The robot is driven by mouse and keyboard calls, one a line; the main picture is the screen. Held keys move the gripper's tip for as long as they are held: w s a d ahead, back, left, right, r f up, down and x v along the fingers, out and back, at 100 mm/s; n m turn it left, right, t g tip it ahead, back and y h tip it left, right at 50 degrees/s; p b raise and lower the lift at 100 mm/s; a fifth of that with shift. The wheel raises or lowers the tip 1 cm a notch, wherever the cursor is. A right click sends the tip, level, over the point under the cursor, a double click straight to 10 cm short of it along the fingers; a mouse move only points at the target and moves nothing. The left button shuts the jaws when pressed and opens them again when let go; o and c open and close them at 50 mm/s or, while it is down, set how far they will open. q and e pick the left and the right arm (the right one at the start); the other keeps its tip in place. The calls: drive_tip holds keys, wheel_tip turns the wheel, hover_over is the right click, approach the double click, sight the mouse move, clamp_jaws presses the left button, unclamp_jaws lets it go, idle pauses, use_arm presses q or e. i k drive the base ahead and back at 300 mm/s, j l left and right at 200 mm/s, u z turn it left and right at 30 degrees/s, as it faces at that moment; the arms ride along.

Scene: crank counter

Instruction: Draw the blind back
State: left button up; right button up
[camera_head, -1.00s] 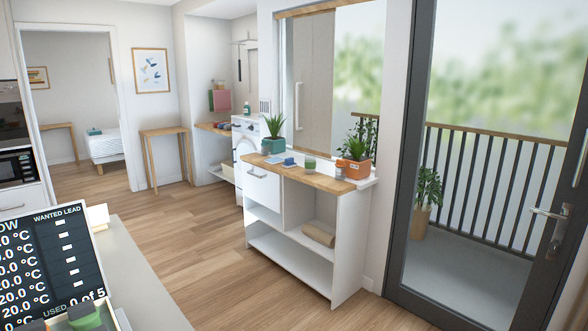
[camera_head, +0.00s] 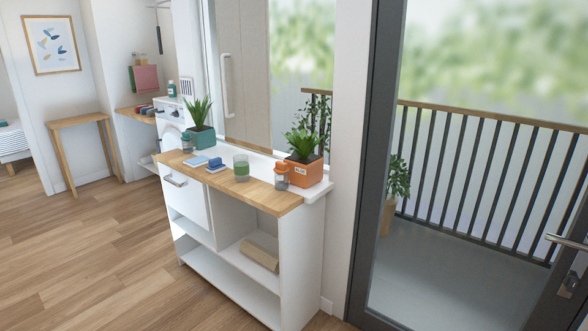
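A beige panel (camera_head: 245,75) with vertical lines covers the left part of the window behind the white cabinet; it appears to be the blind. A long white upright handle (camera_head: 226,85) is on its left side. The right part of the window glass (camera_head: 302,50) is uncovered and shows blurred green outside. Neither of my grippers is in view.
A white cabinet (camera_head: 300,260) with a wooden top stands before the window. On it are a teal-potted plant (camera_head: 201,135), a green glass (camera_head: 241,168), a small bottle (camera_head: 281,177) and an orange-potted plant (camera_head: 305,172). A glass door (camera_head: 450,150) is at right. Floor at left is clear.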

sight(243, 26)
drive_tip(key=i+j+u, duration=0.15)
drive_tip(key=i+u, duration=0.3)
drive_tip(key=i+l+u, duration=0.1)
drive_tip(key=i+u, duration=0.35)
drive_tip(key=i, duration=0.2)
drive_tip(key=i+l+u, duration=0.25)
drive_tip(key=i+u, duration=0.15)
drive_tip(key=i, duration=0.15)
